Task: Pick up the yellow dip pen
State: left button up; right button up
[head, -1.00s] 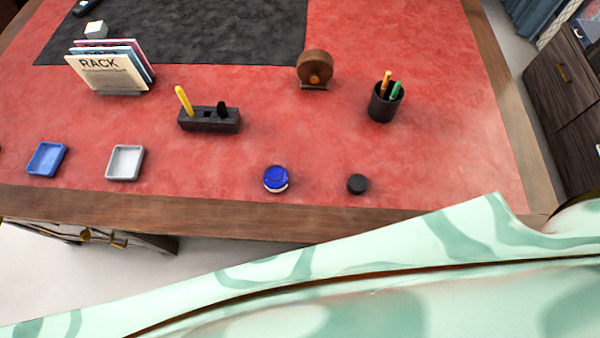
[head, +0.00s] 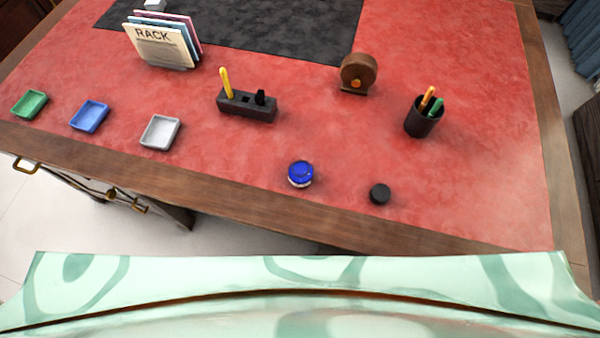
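The yellow dip pen (head: 226,83) stands nearly upright, tilted slightly, in the left part of a black pen stand (head: 247,108) on the red leather desk. A short black object (head: 260,97) stands in the right part of the same stand. Neither of my grippers shows in the head view, so I cannot see whether they are open or shut.
Green (head: 29,104), blue (head: 89,116) and white (head: 160,132) trays line the front left. A blue-topped jar (head: 301,173) and black cap (head: 380,193) sit near the front edge. A pen cup (head: 422,116), tape dispenser (head: 357,74) and rack (head: 160,48) stand farther back.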

aim_at(222, 70)
jog(key=j+z, duration=0.3)
jog(key=k+j+z, duration=0.2)
jog(key=j+z, duration=0.15)
jog(key=k+j+z, duration=0.15)
jog(key=j+z, duration=0.15)
jog(key=j, duration=0.15)
